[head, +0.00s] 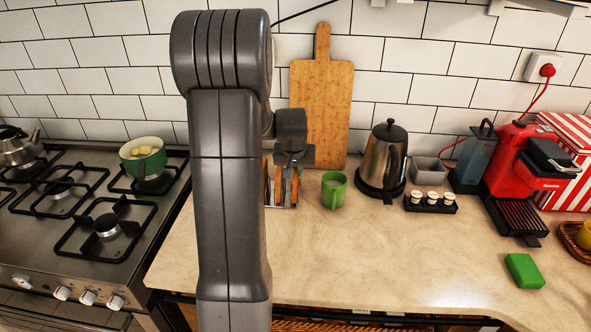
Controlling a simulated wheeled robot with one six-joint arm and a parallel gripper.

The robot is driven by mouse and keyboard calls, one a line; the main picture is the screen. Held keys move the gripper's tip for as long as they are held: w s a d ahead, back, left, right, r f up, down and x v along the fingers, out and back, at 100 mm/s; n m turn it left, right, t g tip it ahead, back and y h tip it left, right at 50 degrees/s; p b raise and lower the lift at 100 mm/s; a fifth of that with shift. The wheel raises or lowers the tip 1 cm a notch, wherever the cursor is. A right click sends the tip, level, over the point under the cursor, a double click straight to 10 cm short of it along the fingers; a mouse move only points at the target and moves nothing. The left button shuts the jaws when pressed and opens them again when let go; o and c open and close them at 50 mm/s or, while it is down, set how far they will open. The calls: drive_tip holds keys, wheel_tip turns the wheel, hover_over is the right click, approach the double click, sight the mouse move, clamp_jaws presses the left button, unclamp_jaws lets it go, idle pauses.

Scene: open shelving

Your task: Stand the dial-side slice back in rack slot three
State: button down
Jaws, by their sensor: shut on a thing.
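A small rack (283,206) with upright brown and pale slices (277,186) stands on the counter, just right of my arm. My arm hides its left part. My gripper (289,173) points down over the rack. It is shut on a slice, but the fingertips and held slice are too small to separate clearly from the slices around them. I cannot tell which slot is under the held slice or whether it touches the rack. I cannot make out a dial beside the rack.
A green mug (334,190) stands close right of the rack, and a wooden board (321,105) leans on the wall behind. A kettle (383,158), a tray of small cups (430,202) and a red coffee machine (512,165) are further right.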

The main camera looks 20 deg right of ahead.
drive_tip(key=shift+f, duration=0.25)
drive_tip(key=c, duration=1.5)
unclamp_jaws()
drive_tip(key=shift+r, duration=0.15)
drive_tip(key=shift+s+r, duration=0.1)
drive_tip(key=shift+r, duration=0.55)
drive_tip(key=v, duration=1.1)
drive_tip(key=shift+s+a+b, duration=0.1)
drive_tip(key=shift+a+b, duration=0.05)
drive_tip(key=shift+b, duration=0.25)
drive_tip(key=shift+f, duration=0.1)
